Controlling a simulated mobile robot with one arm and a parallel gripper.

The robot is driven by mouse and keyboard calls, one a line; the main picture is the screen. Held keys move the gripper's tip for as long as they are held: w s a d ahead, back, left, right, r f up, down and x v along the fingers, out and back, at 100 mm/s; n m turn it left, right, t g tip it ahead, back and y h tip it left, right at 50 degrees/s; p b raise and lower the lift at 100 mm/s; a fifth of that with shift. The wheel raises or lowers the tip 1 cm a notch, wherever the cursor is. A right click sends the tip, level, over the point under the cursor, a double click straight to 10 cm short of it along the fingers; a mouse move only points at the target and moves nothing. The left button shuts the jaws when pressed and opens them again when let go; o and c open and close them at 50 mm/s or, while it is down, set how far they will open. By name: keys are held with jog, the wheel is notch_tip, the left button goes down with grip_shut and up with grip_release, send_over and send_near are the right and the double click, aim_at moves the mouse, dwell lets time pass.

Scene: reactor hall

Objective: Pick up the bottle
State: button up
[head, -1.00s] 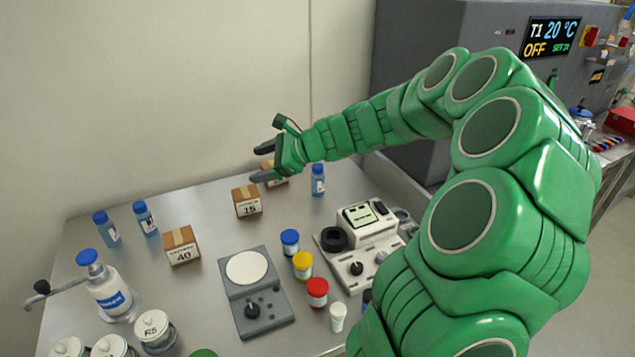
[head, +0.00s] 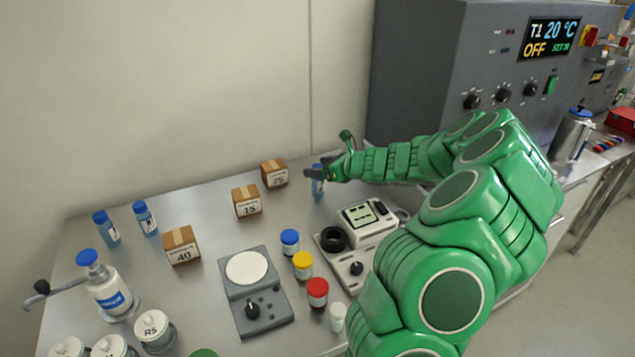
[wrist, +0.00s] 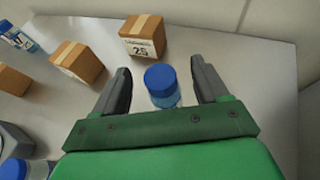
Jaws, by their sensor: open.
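A blue-capped bottle (head: 317,188) stands on the steel bench at the back right, partly hidden by my gripper (head: 318,172) in the head view. In the wrist view the bottle (wrist: 162,84) is between the two dark fingers of my gripper (wrist: 165,85), with a gap on each side. The gripper is open, and its fingers do not visibly touch the bottle. The bottle's lower part is hidden behind the green gripper body. Two similar blue-capped bottles, one (head: 107,228) and another (head: 145,218), stand at the left of the bench.
Boxes marked 25 (head: 274,174), 15 (head: 247,201) and 40 (head: 181,245) stand left of my gripper. A white instrument (head: 365,222) is in front of it. A grey scale (head: 254,290) and colored-lid jars (head: 303,265) are nearer. The wall is close behind.

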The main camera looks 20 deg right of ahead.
jog(key=shift+f, duration=0.4)
notch_tip(320, 180, down, 3)
jog(key=shift+w+f, duration=0.1)
jog(key=shift+x, duration=0.9)
jog(key=shift+w+a, duration=0.25)
jog(key=shift+w, duration=0.1)
jog(key=c, duration=1.1)
